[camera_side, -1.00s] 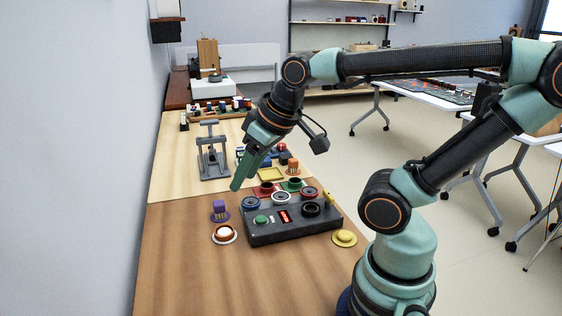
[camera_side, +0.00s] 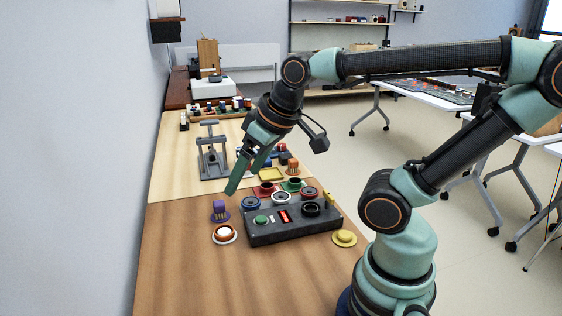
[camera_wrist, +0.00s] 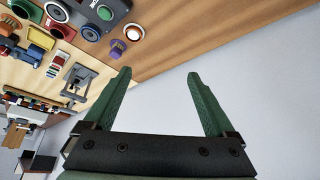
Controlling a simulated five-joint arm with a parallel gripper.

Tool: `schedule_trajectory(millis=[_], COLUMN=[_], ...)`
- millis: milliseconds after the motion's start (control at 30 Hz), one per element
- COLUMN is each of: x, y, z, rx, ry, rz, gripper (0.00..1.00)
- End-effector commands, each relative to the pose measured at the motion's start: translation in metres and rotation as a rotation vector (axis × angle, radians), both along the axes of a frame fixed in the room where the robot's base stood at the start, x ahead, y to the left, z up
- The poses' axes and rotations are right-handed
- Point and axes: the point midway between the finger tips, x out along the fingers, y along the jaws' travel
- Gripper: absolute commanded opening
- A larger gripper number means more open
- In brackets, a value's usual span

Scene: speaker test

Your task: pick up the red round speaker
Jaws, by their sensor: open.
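The red round speaker (camera_side: 309,192), a ring with a dark centre, sits at the back right of the dark test box in the side view. I cannot pick it out surely in the wrist view. My gripper (camera_side: 244,179) is open and empty, left of the speaker and above the bench, behind the box's left end. In the wrist view my gripper (camera_wrist: 158,74) shows both fingers spread, with bare wood and grey wall between and beyond them.
The test box (camera_side: 290,226) also carries blue (camera_side: 250,202), white (camera_side: 281,198) and black (camera_side: 311,209) round parts. A purple part (camera_side: 220,208), a white-topped button (camera_side: 224,233) and a yellow disc (camera_side: 344,238) surround it. A grey stand (camera_side: 212,158) is behind. The front bench is clear.

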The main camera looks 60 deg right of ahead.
Motion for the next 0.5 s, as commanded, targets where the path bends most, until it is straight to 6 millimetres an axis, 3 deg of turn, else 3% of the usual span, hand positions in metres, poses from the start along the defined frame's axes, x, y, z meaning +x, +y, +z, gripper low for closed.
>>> schedule_trajectory(millis=[167, 367, 500], x=[0.012, 0.039, 0.051], y=[-0.022, -0.084, -0.136], z=[0.002, 0.001, -0.008], rx=[-0.055, -0.163, -0.213], ry=[0.045, 0.163, 0.249], rz=[0.037, 0.162, 0.269], gripper=[0.90, 0.90, 0.90])
